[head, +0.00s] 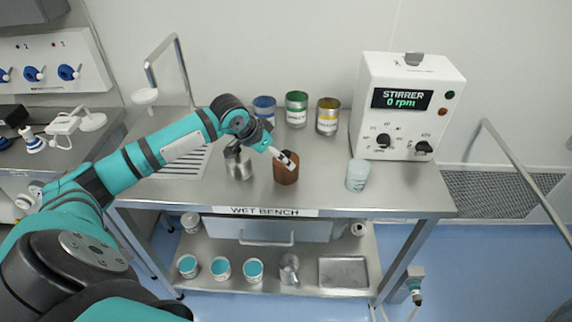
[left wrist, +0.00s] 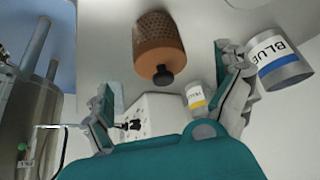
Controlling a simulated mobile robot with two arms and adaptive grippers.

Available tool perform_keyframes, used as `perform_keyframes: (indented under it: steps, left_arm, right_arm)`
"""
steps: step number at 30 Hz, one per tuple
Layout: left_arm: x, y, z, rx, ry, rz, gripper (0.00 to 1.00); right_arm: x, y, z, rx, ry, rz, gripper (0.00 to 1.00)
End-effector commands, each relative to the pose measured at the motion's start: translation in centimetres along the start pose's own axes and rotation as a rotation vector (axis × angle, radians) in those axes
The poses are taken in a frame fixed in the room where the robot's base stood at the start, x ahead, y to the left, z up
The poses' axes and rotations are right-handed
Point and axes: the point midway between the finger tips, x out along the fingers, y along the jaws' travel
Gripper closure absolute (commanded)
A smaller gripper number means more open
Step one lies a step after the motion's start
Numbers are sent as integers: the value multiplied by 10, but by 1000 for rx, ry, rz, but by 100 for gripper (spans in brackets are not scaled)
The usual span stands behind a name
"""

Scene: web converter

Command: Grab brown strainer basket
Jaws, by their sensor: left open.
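The brown strainer basket (head: 287,174) stands on the steel bench, in the middle of the head view. In the left wrist view the basket (left wrist: 158,42) shows a perforated brown side, a plain orange-brown band and a black knob facing the camera. My left gripper (head: 262,157) is open and empty beside the basket, with one finger overlapping its top in the head view. In the left wrist view the open fingers (left wrist: 164,84) are spread wide, with the basket ahead between them and apparently untouched. My right gripper is in neither view.
Blue, green and yellow labelled cans (head: 297,109) line the back. A pale beaker (head: 357,175) and the stirrer box (head: 405,105) are to the right. The bench front (head: 330,205) is clear.

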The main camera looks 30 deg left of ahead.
Motion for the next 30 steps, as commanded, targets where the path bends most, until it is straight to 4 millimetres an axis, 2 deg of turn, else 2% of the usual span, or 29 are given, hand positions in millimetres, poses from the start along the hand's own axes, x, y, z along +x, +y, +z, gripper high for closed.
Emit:
perform_keyframes:
  steps: [3,11,15,19,27,28,30]
  left_arm:
    - [16,0,-2,-2,2,2,1]
    - [35,1,-2,-2,-1,1,1]
    - [56,2,-4,-2,0,2,1]
    - [72,1,-2,0,0,0,1]
    - [77,1,-2,2,1,-1,1]
    - [77,1,-1,2,1,-1,2]
    - [77,1,-1,2,1,-1,11]
  right_arm:
    - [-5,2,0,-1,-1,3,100]
    - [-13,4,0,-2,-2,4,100]
    - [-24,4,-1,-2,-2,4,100]
    - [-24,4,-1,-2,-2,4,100]
    - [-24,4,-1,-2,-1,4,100]
    - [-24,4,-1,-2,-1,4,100]
    - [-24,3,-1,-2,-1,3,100]
